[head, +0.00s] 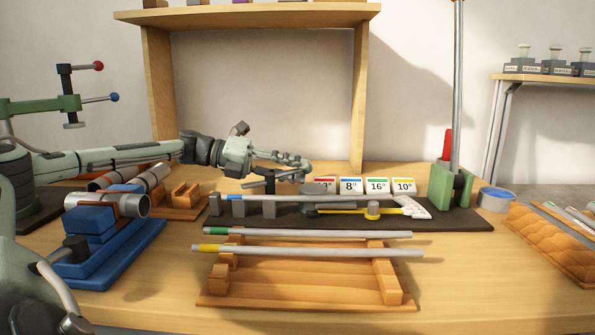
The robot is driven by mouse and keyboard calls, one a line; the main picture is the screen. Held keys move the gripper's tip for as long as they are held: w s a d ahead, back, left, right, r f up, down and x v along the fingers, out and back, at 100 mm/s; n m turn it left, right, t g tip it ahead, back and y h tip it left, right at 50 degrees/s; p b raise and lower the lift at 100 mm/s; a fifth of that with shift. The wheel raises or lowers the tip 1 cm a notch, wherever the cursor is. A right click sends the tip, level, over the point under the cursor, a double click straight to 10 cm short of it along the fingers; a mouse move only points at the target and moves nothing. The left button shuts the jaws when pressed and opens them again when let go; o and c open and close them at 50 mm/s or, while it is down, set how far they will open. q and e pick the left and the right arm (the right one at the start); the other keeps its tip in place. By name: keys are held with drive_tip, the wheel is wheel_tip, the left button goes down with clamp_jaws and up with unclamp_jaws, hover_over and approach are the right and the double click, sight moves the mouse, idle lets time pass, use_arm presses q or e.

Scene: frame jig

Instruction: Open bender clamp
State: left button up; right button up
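The bender is a dark base plate (455,219) on the table with grey blocks and a yellow lever (345,211) with a white grip. A dark T-shaped clamp handle (270,185) stands over its blocks. A grey tube with a blue band (290,196) lies along the bender. My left gripper (308,170) reaches in from the left, with its fingers pointing right, right at or just above the clamp handle. I cannot tell whether the fingers touch the handle or how far they are closed. My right gripper is not in view.
A wooden rack (305,294) in front holds two tubes, banded green (310,233) and yellow (310,251). A blue fixture (110,250) stands left. Number cards (377,186), a green post stand (441,187) and a blue tape roll (496,199) are behind and right.

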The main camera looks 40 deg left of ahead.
use_arm(q)
drive_tip(key=v, duration=1.1)
drive_tip(key=shift+a+r, duration=0.1)
